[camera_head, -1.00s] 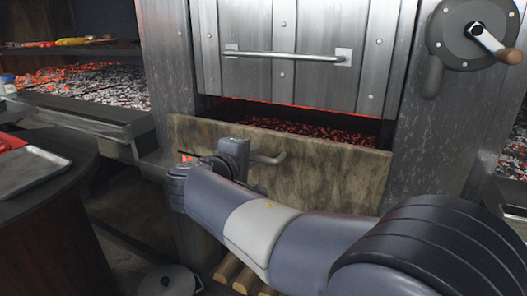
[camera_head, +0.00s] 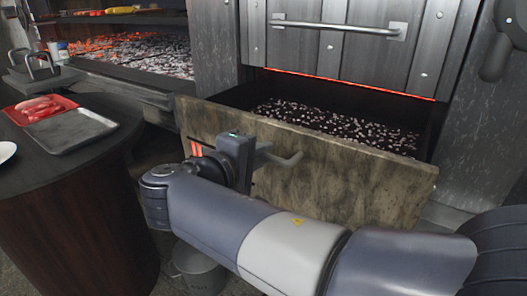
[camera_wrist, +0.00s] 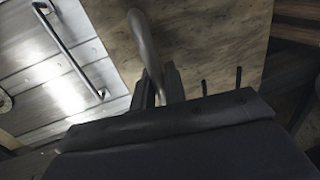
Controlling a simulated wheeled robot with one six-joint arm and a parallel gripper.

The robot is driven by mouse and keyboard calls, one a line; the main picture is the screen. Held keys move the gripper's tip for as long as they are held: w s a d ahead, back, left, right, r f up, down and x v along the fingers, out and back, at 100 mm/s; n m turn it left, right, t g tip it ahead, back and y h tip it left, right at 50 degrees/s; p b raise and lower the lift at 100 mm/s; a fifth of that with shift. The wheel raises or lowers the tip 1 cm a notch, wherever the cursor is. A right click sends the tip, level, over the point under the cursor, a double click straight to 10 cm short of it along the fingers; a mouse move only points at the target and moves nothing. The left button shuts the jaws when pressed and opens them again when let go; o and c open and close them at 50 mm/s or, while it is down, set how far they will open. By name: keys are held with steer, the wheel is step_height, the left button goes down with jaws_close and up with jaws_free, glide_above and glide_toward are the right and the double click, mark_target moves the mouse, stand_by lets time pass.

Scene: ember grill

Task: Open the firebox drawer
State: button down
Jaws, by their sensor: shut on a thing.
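The firebox drawer (camera_head: 330,185) has a mottled tan-brown front and stands pulled well out below the metal door. Dark coals with pale and reddish bits (camera_head: 335,125) show inside it. Its grey bar handle (camera_head: 287,160) sticks out from the front. My gripper (camera_head: 262,157) is at the left part of this handle and shut on it. In the wrist view the handle (camera_wrist: 146,42) runs down between the two dark fingers of my gripper (camera_wrist: 158,88). My arm hides the lower part of the drawer front in the head view.
The metal door (camera_head: 350,40) with its bar handle (camera_head: 335,26) is shut above the drawer. A round dark table (camera_head: 75,150) at left holds a metal tray (camera_head: 70,130) and a red tray of meat (camera_head: 40,107). A bucket (camera_head: 198,270) stands on the floor below my arm.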

steer(key=shift+f, duration=0.1)
steer(key=c, duration=1.5)
jaws_free()
steer(key=shift+c, duration=0.2)
steer(key=p+v, duration=0.3)
steer(key=v, duration=0.8)
steer(key=shift+w, duration=0.1)
steer(key=b+x, duration=0.3)
steer(key=x, duration=0.8)
steer(key=shift+w+d, duration=0.15)
